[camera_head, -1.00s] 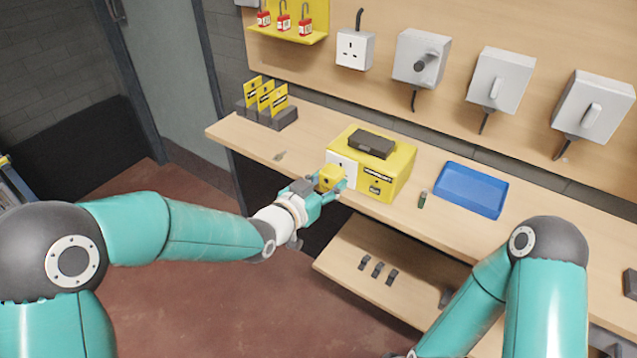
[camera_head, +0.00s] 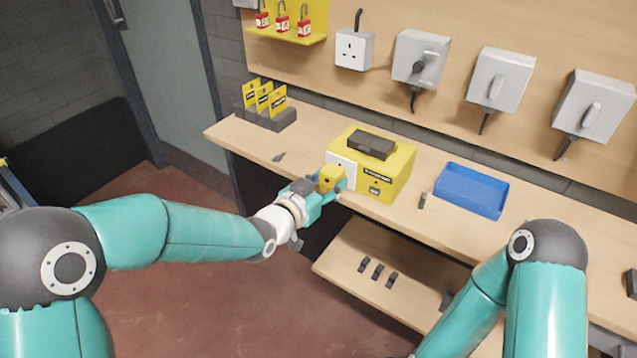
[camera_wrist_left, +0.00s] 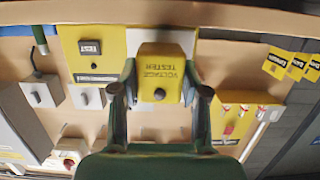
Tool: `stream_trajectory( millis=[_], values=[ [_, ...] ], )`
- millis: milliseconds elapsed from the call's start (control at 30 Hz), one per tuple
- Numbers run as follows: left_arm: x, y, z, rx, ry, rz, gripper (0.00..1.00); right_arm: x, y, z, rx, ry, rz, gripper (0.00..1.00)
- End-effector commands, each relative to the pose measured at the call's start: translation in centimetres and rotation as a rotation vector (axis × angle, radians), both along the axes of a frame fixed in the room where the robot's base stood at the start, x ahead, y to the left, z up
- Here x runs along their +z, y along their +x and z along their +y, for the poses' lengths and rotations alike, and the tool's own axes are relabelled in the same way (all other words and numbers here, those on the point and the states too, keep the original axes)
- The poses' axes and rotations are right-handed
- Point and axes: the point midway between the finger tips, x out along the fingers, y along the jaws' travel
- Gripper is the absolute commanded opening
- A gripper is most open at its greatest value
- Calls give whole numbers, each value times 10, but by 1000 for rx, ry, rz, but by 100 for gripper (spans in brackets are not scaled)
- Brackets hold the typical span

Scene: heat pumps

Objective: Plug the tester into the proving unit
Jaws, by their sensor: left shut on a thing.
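The yellow voltage tester (camera_head: 331,178) is held in my left gripper (camera_head: 322,190), right in front of the white socket face of the proving unit. In the left wrist view the tester (camera_wrist_left: 160,72) sits between the two fingers of the left gripper (camera_wrist_left: 158,92), its lettering upside down. The proving unit (camera_head: 398,170) is a yellow box on the bench with a dark block (camera_head: 371,144) on top. It also shows in the left wrist view (camera_wrist_left: 97,48). Whether the tester's pins touch the socket is hidden. My right gripper is not in view.
Yellow tags in dark stands (camera_head: 265,105) are at the bench's left. A wall socket (camera_head: 353,50) and grey switch boxes (camera_head: 500,78) hang behind. A lower shelf (camera_head: 350,255) holds small dark parts.

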Motion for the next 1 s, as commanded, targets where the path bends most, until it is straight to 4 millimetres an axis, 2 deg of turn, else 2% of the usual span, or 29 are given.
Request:
stream_trajectory(
  millis=[1000],
  values=[
    [0, 3, -3, 0, -1, -1, 12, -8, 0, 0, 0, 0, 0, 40]
  ],
)
